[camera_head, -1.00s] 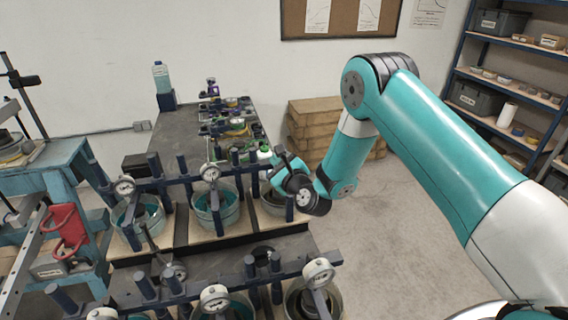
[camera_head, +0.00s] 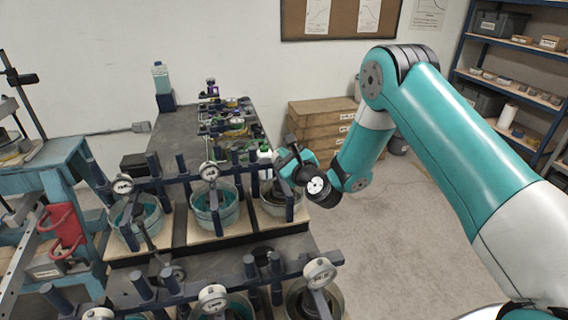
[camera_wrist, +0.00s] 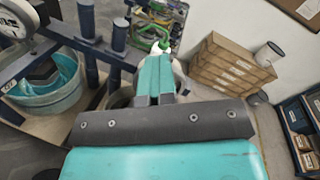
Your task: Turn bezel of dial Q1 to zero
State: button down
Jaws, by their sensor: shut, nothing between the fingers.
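Several white-faced dials stand on dark posts over teal-lined pots. In the head view the back row shows a left dial (camera_head: 122,184) and a middle dial (camera_head: 209,171); the front row shows a right dial (camera_head: 320,271) and another dial (camera_head: 213,297). I cannot read which is Q1. My gripper (camera_head: 283,160) is near the right end of the back row, above its right pot (camera_head: 280,203). In the wrist view the teal fingers (camera_wrist: 156,72) are together and hold nothing. Part of a dial (camera_wrist: 14,20) shows at upper left, apart from the fingers.
Dark posts and crossbars stand close to my gripper on the left. A dark bench (camera_head: 172,126) with small colourful items lies behind. Cardboard boxes (camera_head: 322,126) stand at the back wall. Open floor (camera_head: 400,230) lies to the right.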

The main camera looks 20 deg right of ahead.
jog(key=shift+w+d+r+t, duration=0.3)
jog(key=shift+w+d+r, duration=0.2)
jog(key=shift+r, duration=0.4)
jog(key=shift+a+b+v, duration=0.1)
jog(key=shift+b+v, duration=1.35)
jog(key=shift+b, duration=0.8)
jog(key=shift+a+b+v, duration=0.15)
jog(key=shift+b+v, duration=1.3)
jog(key=shift+b, duration=0.8)
